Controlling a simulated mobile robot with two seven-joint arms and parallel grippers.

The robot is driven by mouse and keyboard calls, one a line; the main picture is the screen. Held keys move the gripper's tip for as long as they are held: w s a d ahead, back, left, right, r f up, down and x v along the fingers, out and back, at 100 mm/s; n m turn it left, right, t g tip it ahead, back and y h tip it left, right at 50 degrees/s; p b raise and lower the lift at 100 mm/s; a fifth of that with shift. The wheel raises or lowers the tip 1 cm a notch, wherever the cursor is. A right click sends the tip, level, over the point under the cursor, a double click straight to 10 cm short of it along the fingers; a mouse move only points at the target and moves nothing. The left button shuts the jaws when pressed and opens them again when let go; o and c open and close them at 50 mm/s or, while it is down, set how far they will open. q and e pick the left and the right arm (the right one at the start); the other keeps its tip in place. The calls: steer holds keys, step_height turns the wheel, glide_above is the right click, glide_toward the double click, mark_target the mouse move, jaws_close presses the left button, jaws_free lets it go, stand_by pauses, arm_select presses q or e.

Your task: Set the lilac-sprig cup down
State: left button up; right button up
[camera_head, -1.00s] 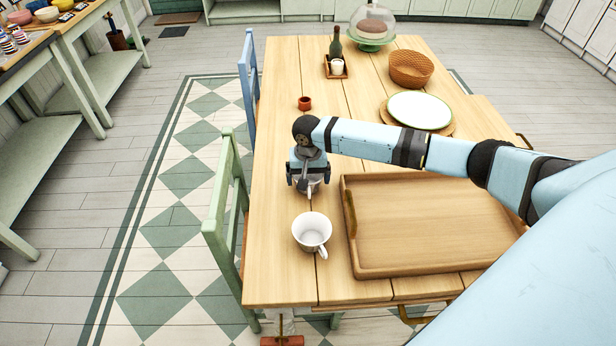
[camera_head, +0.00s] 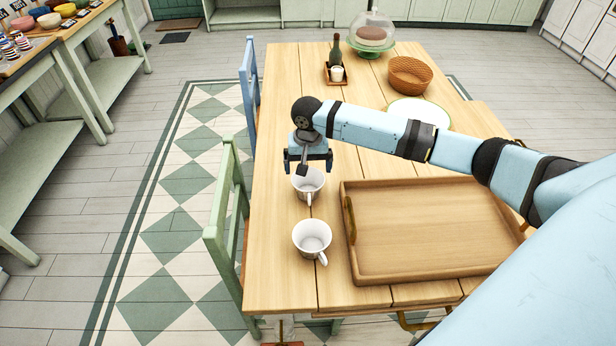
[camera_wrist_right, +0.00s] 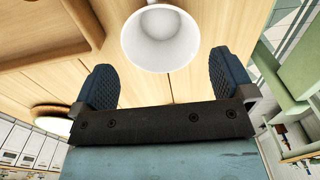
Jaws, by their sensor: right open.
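Two white cups stand upright on the wooden table (camera_head: 282,275), left of a tray. The farther cup (camera_head: 308,187) is just below my right gripper (camera_head: 308,163); the nearer cup (camera_head: 312,238) stands apart from it. No lilac sprig can be made out on either. In the right wrist view, one white cup (camera_wrist_right: 160,38) stands on the table just beyond the spread fingers of my right gripper (camera_wrist_right: 166,82), with nothing between them. My left gripper is not in view.
The wooden tray (camera_head: 430,230) is empty and close to the cups' right. A white plate (camera_head: 420,110), a woven basket (camera_head: 410,76), a bottle (camera_head: 336,50) and a cake dome (camera_head: 371,28) stand farther back. A green chair (camera_head: 226,205) stands at the left edge.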

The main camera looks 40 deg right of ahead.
step_height(320, 180, up, 5)
stand_by(0.3)
stand_by(0.4)
